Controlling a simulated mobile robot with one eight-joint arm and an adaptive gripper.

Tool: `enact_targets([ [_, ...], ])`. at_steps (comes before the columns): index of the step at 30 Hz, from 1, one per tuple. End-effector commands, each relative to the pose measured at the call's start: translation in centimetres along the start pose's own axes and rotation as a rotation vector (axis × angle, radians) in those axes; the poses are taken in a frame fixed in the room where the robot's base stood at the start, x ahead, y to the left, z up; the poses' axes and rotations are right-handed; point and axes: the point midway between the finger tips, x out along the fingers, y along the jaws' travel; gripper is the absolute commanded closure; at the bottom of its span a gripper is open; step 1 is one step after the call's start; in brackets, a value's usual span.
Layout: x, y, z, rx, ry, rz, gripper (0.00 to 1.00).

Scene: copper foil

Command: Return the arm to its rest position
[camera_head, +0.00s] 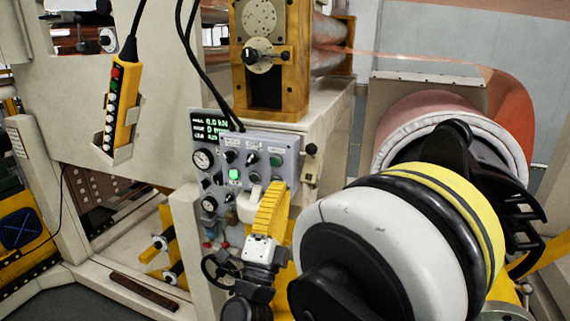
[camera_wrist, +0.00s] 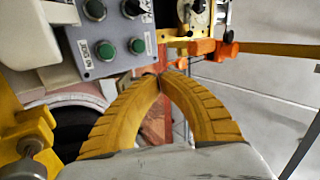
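My gripper (camera_head: 271,190) has ribbed yellow fingers pointing up in front of the lower part of the grey control box in the head view. In the wrist view the fingers of my gripper (camera_wrist: 160,75) curve together and meet at the tips, with nothing held between them. My arm's big white and black joint with a yellow band (camera_head: 360,245) fills the lower right of the head view. The grey control box (camera_head: 285,148) has knobs, buttons and a lit green button. It also shows close by at the upper left of the wrist view (camera_wrist: 90,68).
A yellow pendant (camera_head: 122,105) hangs by a cable at the left. A green-lit display (camera_head: 207,127) and gauges (camera_head: 202,159) stand beside the control box. A copper roll (camera_head: 410,115) lies behind my arm. Yellow roller housing (camera_head: 292,95) stands above the box. Grey floor shows at the lower left.

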Motion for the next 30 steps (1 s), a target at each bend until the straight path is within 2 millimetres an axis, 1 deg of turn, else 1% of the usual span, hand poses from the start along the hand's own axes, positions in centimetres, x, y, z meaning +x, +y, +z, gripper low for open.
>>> enact_targets([
  [1,1.7,-0.9,0.0,-0.05,-0.066,0.001,1.0],
  [3,3.6,-1.9,0.7,-0.143,-0.192,0.008,1.0],
  [5,4.7,-2.3,1.0,-0.23,-0.306,0.021,1.0],
  [6,5.0,-2.4,1.0,-0.29,-0.381,0.034,1.0],
  [8,5.1,-2.1,0.8,-0.384,-0.493,0.062,1.0],
  [11,3.9,-0.9,-0.6,-0.54,-0.676,0.128,1.0],
  [14,1.1,1.0,-3.1,-0.695,-0.857,0.221,1.0],
  [17,-2.9,3.3,-7.1,-0.841,-1.033,0.342,1.0],
  [18,-4.9,4.2,-9.0,-0.896,-1.102,0.398,1.0],
  [20,-8.1,5.4,-12.0,-0.968,-1.201,0.489,1.0],
  [21,-10.3,6.0,-14.1,-1.01,-1.263,0.55,1.0],
  [24,-14.9,7.0,-18.4,-1.082,-1.384,0.683,1.0],
  [25,-16.1,7.1,-19.5,-1.097,-1.413,0.717,1.0],
  [27,-18.2,7.3,-21.4,-1.122,-1.465,0.781,1.0],
  [30,-20.1,7.3,-23.1,-1.139,-1.51,0.838,1.0],
])
